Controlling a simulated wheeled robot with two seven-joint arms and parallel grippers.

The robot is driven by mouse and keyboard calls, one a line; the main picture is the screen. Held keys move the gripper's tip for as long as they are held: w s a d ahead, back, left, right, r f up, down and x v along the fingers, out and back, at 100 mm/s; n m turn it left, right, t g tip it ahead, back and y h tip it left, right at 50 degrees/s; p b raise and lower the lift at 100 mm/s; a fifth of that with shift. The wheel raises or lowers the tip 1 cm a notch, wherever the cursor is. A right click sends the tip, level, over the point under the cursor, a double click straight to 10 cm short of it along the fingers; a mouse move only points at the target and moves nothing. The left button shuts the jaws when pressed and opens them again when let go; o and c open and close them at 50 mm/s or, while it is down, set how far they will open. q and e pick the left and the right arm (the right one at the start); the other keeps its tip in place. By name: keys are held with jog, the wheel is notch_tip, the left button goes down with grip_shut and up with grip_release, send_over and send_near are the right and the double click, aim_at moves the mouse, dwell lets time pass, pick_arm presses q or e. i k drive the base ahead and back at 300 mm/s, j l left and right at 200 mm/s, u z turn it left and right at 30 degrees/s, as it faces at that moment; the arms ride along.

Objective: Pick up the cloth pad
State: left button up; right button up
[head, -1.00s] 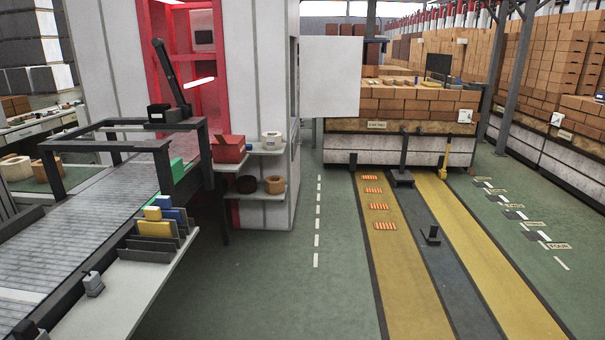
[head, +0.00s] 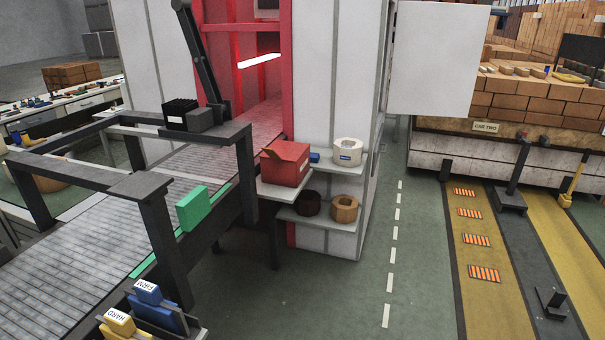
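I cannot make out a cloth pad for certain in the head view. Neither of my grippers shows in the head view. A red open-topped box (head: 285,163) and a white tape-like roll (head: 347,152) stand on the upper shelf (head: 284,191) at the side of the white wall. A small blue item (head: 314,157) lies between them. A dark ring (head: 308,203) and a brown ring (head: 344,209) sit on the lower shelf (head: 320,223).
The roller conveyor (head: 75,245) with a dark frame (head: 155,205) fills the left. A green block (head: 192,208) is on its edge. Blue (head: 148,293) and yellow (head: 118,322) labelled blocks stand at the bottom. The green floor (head: 290,300) right of the conveyor is clear.

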aim_at(315, 158)
jog(key=i+j, duration=0.1)
jog(key=i, duration=0.25)
jog(key=i+j+z, duration=0.1)
jog(key=i, duration=0.25)
jog(key=i+l, duration=0.25)
jog(key=l, duration=0.15)
jog(key=i+l+u, duration=0.1)
jog(key=i+l, duration=0.2)
jog(key=i+l+u, duration=0.1)
jog(key=i+l, duration=0.15)
jog(key=l, duration=0.3)
jog(key=i+l, duration=0.25)
jog(key=l, duration=0.2)
jog(key=i+l+u, duration=0.1)
jog(key=i+l, duration=0.15)
jog(key=l, duration=0.2)
jog(key=i+l, duration=0.2)
jog(key=l, duration=0.25)
jog(key=i+l+u, duration=0.15)
jog(key=l, duration=0.35)
jog(key=i+l, duration=0.3)
jog(key=l, duration=0.2)
